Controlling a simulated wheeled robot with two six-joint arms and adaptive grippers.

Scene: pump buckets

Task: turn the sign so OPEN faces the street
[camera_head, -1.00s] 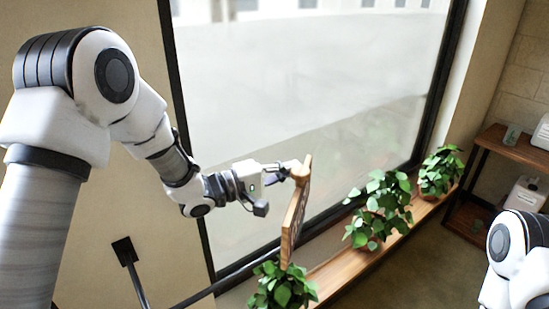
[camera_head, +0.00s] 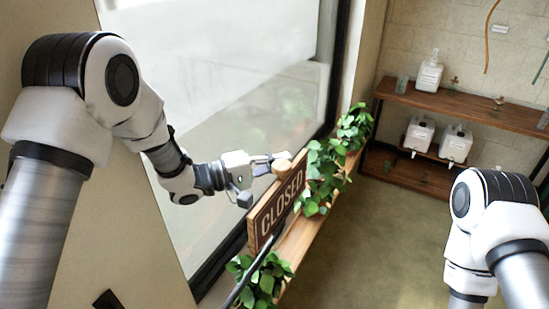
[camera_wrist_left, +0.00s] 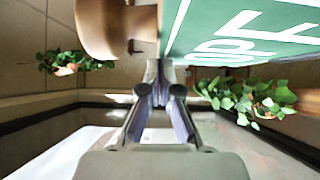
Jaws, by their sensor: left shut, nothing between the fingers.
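The sign (camera_head: 281,203) is a wood-framed board above the window sill, and its brown face reading CLOSED is turned to the room and my head camera. In the left wrist view its green face (camera_wrist_left: 235,38) with white letters, partly cut off and reading like OPEN, is on the window side. A round wooden knob (camera_head: 283,168) sits at its top; a wooden end piece also shows in the wrist view (camera_wrist_left: 105,25). My left gripper (camera_head: 268,160) is shut and empty, beside the knob on the window side. Contact is unclear. My right gripper is out of view.
Leafy plants (camera_head: 325,172) line the wooden sill (camera_head: 298,243) on both sides of the sign. The large window (camera_head: 225,85) is close behind my left arm. A wooden shelf (camera_head: 455,104) with white jugs (camera_head: 429,75) stands at the right. The floor between is clear.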

